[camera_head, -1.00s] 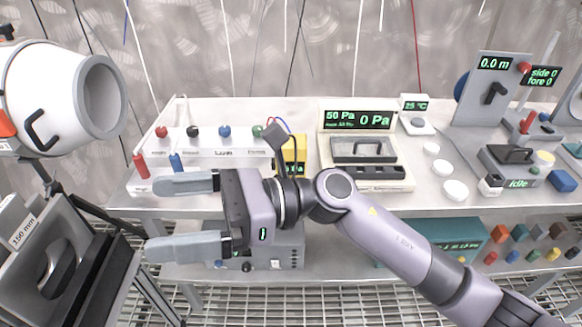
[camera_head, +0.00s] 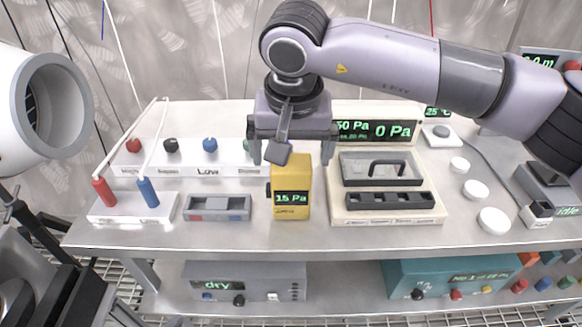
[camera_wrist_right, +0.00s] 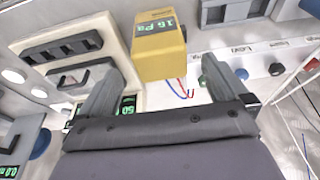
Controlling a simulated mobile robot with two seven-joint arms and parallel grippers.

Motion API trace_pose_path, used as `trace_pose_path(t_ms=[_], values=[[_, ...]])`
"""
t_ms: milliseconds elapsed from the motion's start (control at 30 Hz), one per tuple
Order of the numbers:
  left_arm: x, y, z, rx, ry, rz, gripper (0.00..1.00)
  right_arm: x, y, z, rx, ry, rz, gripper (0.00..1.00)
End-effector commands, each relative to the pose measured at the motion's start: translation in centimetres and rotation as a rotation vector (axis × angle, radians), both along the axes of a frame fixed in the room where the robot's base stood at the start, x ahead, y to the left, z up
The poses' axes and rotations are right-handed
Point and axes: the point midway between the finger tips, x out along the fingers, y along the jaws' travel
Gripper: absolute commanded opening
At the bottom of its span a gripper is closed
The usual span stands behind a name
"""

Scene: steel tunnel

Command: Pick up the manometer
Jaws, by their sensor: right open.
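The manometer, a yellow box with a green "15 Pa" readout (camera_head: 291,180), stands upright on the steel bench. In the right wrist view the manometer (camera_wrist_right: 160,42) lies ahead between the two finger lines, with red and blue leads beside it. My right gripper (camera_head: 294,152) is open and points down over the manometer from above and behind, one finger to each side. The fingers do not appear to touch it. A dangling grey part of my wrist hides some of its upper left. My left gripper is not in view.
A cream case (camera_head: 387,213) with a black handle stands close to the right. A grey tray (camera_head: 217,215) and a white block with red and blue pegs (camera_head: 130,215) are to the left. The labelled port panel (camera_head: 195,170) is behind. Bench in front is clear.

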Motion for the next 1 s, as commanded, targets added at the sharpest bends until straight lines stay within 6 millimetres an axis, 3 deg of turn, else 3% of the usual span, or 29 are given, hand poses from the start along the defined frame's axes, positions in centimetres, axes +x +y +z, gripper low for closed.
trace_pose_path(t_ms=[167,633,933,967,1000], values=[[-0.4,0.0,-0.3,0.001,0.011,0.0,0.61,0.5,-0.4,-0.3,-0.022,-0.016,0.002,1.0],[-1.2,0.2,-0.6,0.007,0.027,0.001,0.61,2.1,0.0,-6.0,-0.02,-0.013,0.002,1.0],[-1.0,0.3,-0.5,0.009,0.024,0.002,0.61,2.3,0.0,-6.6,-0.019,-0.016,0.002,1.0],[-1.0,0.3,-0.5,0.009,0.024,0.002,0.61,2.3,0.0,-6.6,-0.019,-0.016,0.002,0.97],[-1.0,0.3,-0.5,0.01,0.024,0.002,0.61,2.3,0.0,-6.6,-0.019,-0.016,0.002,0.84]])
